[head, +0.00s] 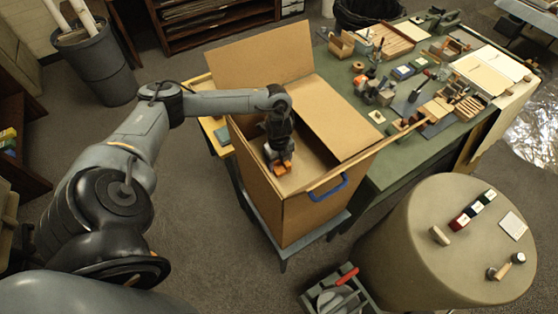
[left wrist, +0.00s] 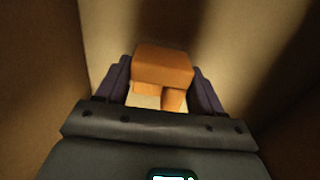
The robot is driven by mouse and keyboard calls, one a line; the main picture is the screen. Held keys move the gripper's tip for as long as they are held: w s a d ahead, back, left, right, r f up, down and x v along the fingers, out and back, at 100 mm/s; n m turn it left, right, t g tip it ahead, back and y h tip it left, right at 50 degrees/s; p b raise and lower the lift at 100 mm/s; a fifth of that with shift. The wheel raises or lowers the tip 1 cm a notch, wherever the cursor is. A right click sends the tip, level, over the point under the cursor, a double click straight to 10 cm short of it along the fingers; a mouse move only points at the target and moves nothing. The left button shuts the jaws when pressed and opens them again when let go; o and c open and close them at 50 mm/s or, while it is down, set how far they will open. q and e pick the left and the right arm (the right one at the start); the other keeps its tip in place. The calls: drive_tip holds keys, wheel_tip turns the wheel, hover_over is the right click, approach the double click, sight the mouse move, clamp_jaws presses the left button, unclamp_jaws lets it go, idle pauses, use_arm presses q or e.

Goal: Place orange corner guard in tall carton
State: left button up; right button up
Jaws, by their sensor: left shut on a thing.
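The tall carton (head: 268,208) stands open on a low grey stand, its flaps spread. My left gripper (head: 279,164) reaches down into the carton's mouth. It is shut on the orange corner guard (head: 281,169). In the left wrist view the guard (left wrist: 164,68) sits between the two dark fingers of the left gripper (left wrist: 160,88), with brown carton walls on both sides. A pale patch shows below the guard there; I cannot tell how far the carton's floor is. My right gripper is not in view.
A green worktable (head: 385,170) with many tools and blocks stands behind and right of the carton. A round tan pedestal (head: 400,240) with small items is at right. A blue handle (head: 328,188) is on the carton's side. A crate with a red-handled tool (head: 347,276) sits at the front.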

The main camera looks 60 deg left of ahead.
use_arm(q)
drive_tip(key=o, duration=1.1)
drive_tip(key=shift+r, duration=0.1)
drive_tip(key=shift+r, duration=0.3)
drive_tip(key=shift+r+p, duration=2.25)
drive_tip(key=shift+r, duration=3.4)
